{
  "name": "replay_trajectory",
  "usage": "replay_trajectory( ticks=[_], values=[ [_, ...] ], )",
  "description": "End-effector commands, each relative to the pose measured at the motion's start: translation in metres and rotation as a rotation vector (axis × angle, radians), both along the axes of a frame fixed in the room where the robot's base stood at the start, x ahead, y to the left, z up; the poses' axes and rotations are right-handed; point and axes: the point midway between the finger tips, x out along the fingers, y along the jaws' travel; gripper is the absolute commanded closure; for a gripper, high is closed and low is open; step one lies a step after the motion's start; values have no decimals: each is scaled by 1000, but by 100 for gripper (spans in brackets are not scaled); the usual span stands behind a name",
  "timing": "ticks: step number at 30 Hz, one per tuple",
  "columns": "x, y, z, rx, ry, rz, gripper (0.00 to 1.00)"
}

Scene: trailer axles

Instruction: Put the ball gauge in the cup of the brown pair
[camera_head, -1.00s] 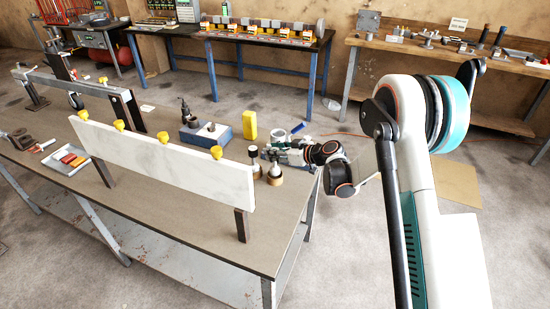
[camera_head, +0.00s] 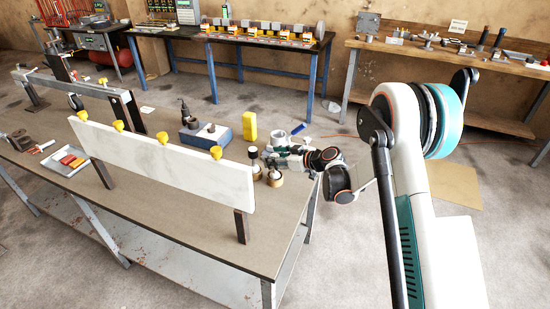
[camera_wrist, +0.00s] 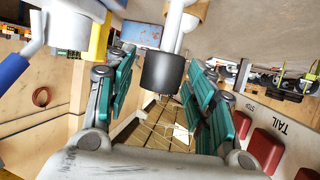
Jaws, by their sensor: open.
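In the head view, a gauge with a black top (camera_head: 253,152) and pale stem stands upright near the bench's right end. A tan-brown round base (camera_head: 274,180) stands beside it, its upper part covered by my gripper (camera_head: 271,160). In the wrist view, my gripper (camera_wrist: 160,72) is open, with its green-padded fingers either side of a black cylindrical handle (camera_wrist: 162,74). A gap shows on both sides of the handle.
A white board (camera_head: 160,165) with yellow knobs stands along the bench (camera_head: 200,222), left of my gripper. A yellow block (camera_head: 249,126), blue box (camera_head: 206,133) and pale grey round part (camera_head: 278,137) stand close behind. A tray (camera_head: 70,161) lies further left.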

Motion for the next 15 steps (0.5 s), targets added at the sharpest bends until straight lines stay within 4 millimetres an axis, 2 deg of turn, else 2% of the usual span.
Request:
replay_trajectory(
  ticks=[5, 15],
  values=[
    [-8, -14, 9, 0, 1, -4, 51],
    [-45, -65, 36, 0, 0, -3, 51]
  ],
)
